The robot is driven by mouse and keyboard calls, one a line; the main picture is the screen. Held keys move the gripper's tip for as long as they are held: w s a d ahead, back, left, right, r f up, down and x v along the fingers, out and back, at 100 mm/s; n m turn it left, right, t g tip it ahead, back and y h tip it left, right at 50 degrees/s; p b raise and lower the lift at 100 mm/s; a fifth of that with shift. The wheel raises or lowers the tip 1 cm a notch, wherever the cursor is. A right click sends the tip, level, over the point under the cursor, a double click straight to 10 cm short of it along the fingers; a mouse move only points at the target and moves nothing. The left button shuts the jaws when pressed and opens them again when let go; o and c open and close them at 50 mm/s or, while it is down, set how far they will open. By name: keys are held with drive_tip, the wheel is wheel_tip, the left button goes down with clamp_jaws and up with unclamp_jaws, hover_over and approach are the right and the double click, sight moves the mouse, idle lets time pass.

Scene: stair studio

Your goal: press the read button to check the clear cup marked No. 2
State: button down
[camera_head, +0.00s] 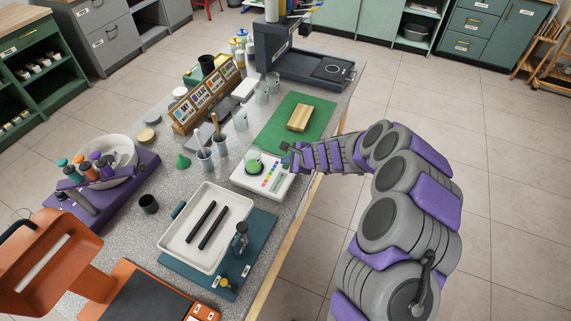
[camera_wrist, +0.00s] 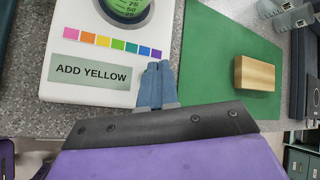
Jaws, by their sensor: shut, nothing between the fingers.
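A white reader (camera_head: 241,180) stands on the bench, with a row of colour swatches and a label reading "ADD YELLOW" (camera_wrist: 90,71). A clear cup of green liquid (camera_head: 254,164) stands on the reader; its top-down rim and scale show in the wrist view (camera_wrist: 126,8). I cannot read a No. 2 mark on it. My gripper (camera_head: 287,158) is at the reader's right edge, and its blue fingers are together and empty in the wrist view (camera_wrist: 157,72). They overlap the reader's edge beside the swatches; contact cannot be told. I see no read button; the fingers may hide it.
A green mat (camera_head: 275,136) with a wooden block (camera_head: 300,118) lies beyond the reader. Clear cups (camera_head: 205,161) stand to its left. A white tray (camera_head: 185,247) with two black rods is nearer. The bench edge and open floor are at right.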

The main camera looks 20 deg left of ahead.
sight(288, 167)
drive_tip(key=shift+r, duration=0.55)
drive_tip(key=shift+r+p, duration=0.1)
drive_tip(key=shift+p, duration=0.2)
wheel_tip(288, 167, up, 5)
drive_tip(key=p, duration=0.3)
drive_tip(key=shift+p, duration=0.3)
